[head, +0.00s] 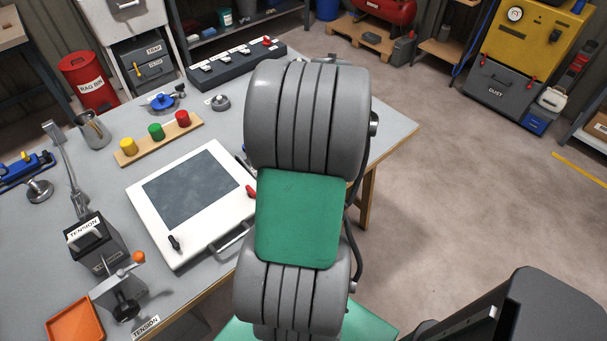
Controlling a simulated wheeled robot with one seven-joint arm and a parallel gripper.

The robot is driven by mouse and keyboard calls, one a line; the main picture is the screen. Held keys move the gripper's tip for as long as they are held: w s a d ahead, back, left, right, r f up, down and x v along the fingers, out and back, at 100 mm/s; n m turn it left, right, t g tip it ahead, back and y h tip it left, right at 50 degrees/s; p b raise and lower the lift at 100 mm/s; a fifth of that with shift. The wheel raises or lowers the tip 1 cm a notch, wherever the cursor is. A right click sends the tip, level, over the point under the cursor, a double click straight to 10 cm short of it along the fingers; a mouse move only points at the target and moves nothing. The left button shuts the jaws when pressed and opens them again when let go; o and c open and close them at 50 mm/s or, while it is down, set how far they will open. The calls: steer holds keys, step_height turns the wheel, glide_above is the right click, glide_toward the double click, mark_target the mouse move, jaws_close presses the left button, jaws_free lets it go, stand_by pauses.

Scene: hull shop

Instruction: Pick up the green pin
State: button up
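The green pin (156,132) is a short cylinder with a wide round top. It stands upright on a narrow wooden board (139,157) on the table, between a yellow pin (128,146) and a red pin (182,119). Nothing covers the green pin in the head view. My arm rises through the middle of the view, to the right of the board. My gripper does not show, so its place and state cannot be seen.
A white-framed panel (143,204) with a dark screen lies in front of the board. A metal mug (95,131) stands to its left. Behind are a blue-handled part (162,102) and a dark switch strip (236,64). A tension device (94,243) stands at the front left.

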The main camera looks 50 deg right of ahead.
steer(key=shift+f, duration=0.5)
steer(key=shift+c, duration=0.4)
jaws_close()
